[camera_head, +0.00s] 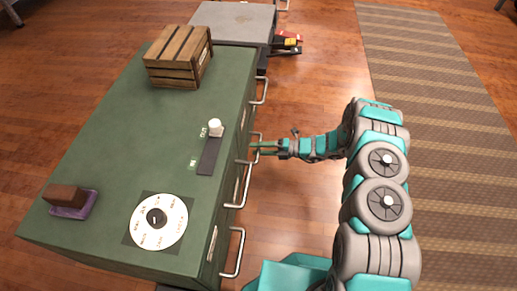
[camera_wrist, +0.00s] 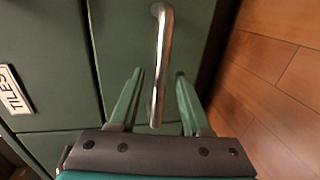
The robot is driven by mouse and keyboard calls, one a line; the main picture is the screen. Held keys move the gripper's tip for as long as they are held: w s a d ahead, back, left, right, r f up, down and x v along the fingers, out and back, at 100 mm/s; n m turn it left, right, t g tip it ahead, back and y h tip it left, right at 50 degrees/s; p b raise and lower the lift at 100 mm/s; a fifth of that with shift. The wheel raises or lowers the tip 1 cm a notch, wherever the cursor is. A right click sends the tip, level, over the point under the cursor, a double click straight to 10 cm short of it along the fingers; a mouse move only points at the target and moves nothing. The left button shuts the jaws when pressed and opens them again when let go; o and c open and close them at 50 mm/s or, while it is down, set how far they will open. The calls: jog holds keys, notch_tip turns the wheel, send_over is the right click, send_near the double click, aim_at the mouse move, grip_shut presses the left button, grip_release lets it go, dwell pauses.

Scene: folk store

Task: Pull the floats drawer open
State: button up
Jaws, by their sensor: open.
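The green cabinet (camera_head: 95,110) has several drawers with metal bar handles along its right side. No label reading FLOATS is legible, so I cannot tell which drawer is the floats one. My gripper (camera_head: 258,147) is at one of the middle handles in the head view. In the wrist view my open gripper (camera_wrist: 159,75) has its fingers on either side of a metal handle (camera_wrist: 161,50); I cannot tell whether they touch it. That handle is on a green drawer front (camera_wrist: 120,40), which looks shut.
On the cabinet top are a wooden crate (camera_head: 172,62), a slider with a white knob (camera_head: 215,128), a round dial (camera_head: 157,222) and a brown block (camera_head: 66,197) on a purple base. A grey-topped unit (camera_head: 232,22) stands behind. Wooden floor and a striped rug (camera_head: 425,60) lie at right.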

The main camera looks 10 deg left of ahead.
grip_shut()
dwell(1.4)
